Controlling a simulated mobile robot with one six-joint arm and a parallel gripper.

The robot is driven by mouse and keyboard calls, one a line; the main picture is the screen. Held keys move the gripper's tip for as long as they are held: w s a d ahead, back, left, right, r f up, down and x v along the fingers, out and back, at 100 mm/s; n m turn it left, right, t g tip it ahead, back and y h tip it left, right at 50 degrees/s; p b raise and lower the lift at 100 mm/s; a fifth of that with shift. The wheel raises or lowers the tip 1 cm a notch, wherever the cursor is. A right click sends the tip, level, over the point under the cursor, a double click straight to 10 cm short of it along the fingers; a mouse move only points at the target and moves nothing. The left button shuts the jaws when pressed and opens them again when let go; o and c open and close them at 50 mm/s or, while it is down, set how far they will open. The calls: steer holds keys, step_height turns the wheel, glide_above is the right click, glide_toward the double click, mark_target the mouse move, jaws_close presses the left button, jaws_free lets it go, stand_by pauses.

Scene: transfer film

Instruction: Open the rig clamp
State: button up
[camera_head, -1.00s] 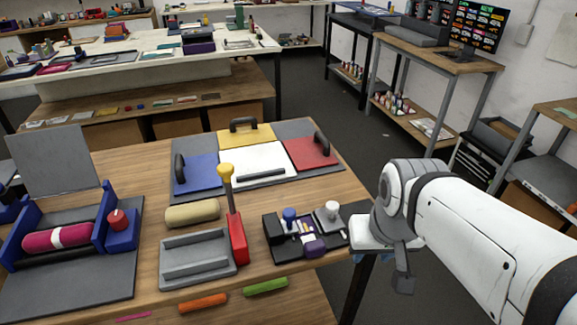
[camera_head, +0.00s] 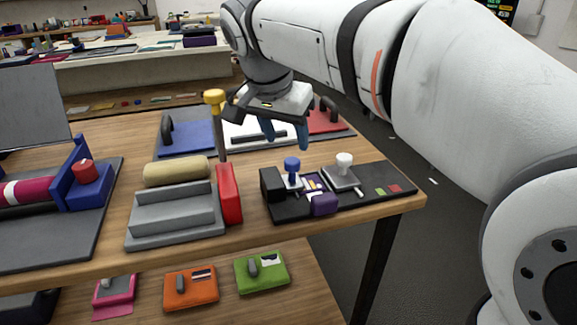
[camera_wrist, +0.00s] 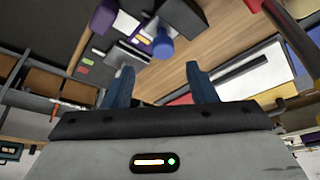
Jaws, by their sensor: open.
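A dark rig (camera_head: 375,186) lies near the right front edge of the table. It carries a black block (camera_head: 273,193), a post with a blue knob (camera_head: 292,165), a white knob (camera_head: 344,160) and a purple block (camera_head: 324,204). I cannot tell which part is the clamp. A red upright (camera_head: 229,193) with a yellow-topped lever (camera_head: 214,98) stands to its left, lever upright. My gripper (camera_head: 285,134) is open and empty, above and behind the blue knob, fingers pointing down. In the wrist view, the blue knob (camera_wrist: 162,47) shows beyond the fingers, apart from them.
A grey stepped fixture (camera_head: 174,220) and a beige roll (camera_head: 177,172) stand left of the red upright. Blue, white and red panels (camera_head: 325,122) with dark handles lie behind.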

mark_target(291, 161)
steer(key=b+x, duration=0.1)
steer(key=x, duration=0.6)
steer(key=shift+w+a+f+b, duration=0.1)
steer(key=shift+w+f+b, duration=0.1)
steer(key=shift+f+b, duration=0.2)
steer(key=shift+c, duration=0.5)
